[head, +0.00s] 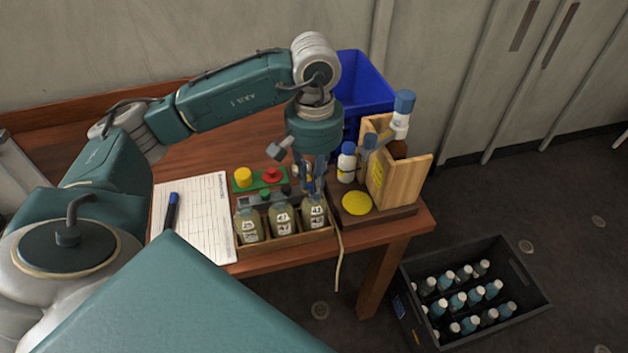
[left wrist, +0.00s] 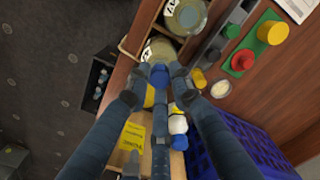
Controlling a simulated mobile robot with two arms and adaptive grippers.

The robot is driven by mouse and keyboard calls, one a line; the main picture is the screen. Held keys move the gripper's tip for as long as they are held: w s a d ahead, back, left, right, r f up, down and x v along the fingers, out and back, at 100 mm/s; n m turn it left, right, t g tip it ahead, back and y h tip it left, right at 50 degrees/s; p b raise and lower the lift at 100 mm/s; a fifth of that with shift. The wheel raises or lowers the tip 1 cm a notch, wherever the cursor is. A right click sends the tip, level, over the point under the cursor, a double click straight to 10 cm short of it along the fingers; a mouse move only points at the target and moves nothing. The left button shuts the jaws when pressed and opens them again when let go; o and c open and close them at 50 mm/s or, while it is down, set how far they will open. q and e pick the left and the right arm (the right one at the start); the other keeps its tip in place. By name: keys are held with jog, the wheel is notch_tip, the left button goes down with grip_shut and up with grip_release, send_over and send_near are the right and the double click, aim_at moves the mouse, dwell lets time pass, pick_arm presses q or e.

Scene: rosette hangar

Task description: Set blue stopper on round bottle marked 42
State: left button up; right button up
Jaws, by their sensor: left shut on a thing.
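Three round bottles with pale yellow-green contents stand in a wooden rack (head: 290,241) at the table's front edge: a left one (head: 249,224), a middle one (head: 282,220) and a right one (head: 314,213). Their printed numbers are too small to read surely. My left gripper (head: 312,190) points down over the right bottle. In the left wrist view its fingertips are shut on the blue stopper (left wrist: 158,75), right beside or over the nearest bottle's top (left wrist: 160,49). I cannot tell whether stopper and bottle touch.
A green board (head: 256,184) with yellow and red knobs lies behind the rack. A wooden stand (head: 410,182), white bottles and a yellow disc (head: 356,203) are close on the right, a blue bin (head: 362,82) behind. A paper sheet (head: 205,208) lies left. A bottle crate (head: 528,284) is on the floor.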

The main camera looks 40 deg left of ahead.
pick_arm(q)
jog(key=shift+b, duration=0.35)
dwell(0.6)
jog(key=o, duration=1)
jog(key=shift+o, duration=0.7)
jog(key=o, duration=0.3)
jog(key=shift+r+p, duration=1.95)
jog(key=shift+r, duration=1.8)
